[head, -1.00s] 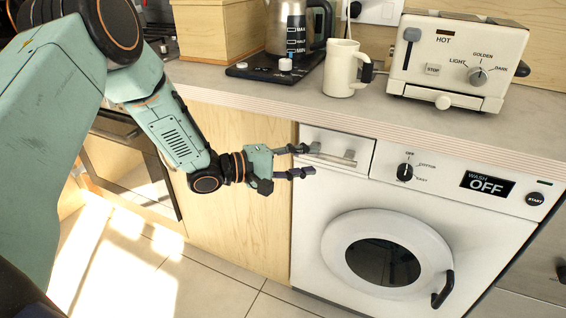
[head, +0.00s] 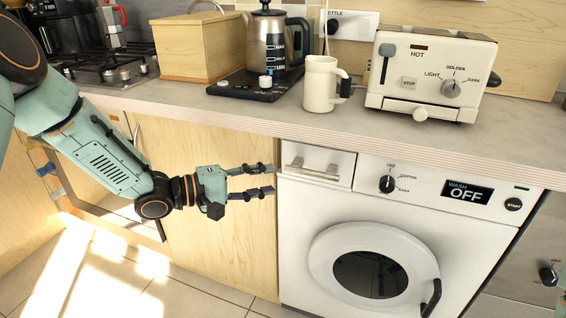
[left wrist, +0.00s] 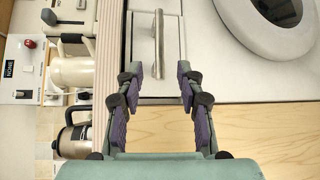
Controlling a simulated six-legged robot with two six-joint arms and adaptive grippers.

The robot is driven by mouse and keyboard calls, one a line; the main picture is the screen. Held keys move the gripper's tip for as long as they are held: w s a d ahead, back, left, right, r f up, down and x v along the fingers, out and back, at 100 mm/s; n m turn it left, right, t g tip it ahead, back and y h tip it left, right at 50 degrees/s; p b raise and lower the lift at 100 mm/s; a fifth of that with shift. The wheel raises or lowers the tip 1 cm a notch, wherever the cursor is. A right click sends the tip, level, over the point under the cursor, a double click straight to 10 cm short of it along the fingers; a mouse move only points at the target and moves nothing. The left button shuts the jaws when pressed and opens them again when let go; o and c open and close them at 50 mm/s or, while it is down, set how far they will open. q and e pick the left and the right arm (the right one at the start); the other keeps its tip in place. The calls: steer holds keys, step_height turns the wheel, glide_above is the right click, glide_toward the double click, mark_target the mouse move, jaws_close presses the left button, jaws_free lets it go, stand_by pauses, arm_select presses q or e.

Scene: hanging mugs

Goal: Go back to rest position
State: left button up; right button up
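My left gripper (head: 262,181) is open and empty in the head view, in front of the wooden cabinet door just left of the washing machine. In the left wrist view its two fingers (left wrist: 158,88) are spread apart, with nothing between them. The metal drawer handle (left wrist: 157,45) of the washing machine shows just beyond the fingertips, apart from them.
A white mug (head: 321,84) stands on the counter (head: 240,112) between the kettle (head: 268,42) and the toaster (head: 428,75). The washing machine (head: 300,250) is below, its round door (head: 370,232) shut. The floor (head: 130,280) at lower left is clear.

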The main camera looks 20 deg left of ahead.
arm_select(q)
steer(key=s+f+m+g+y, duration=0.3)
steer(key=s+f+m+y, duration=0.45)
steer(key=f, duration=0.85)
steer(key=s+f+m+g+y+p, duration=0.1)
steer(key=s+f+g, duration=0.3)
steer(key=s, duration=1)
steer(key=s+f+m+g+y, duration=0.1)
steer(key=s+f+g+y, duration=0.2)
steer(key=s, duration=1.2)
steer(key=shift+s+f+g+y+p, duration=0.15)
steer(key=shift+f+g+y+p, duration=0.3)
steer(key=shift+f, duration=0.35)
steer(key=shift+w, duration=0.2)
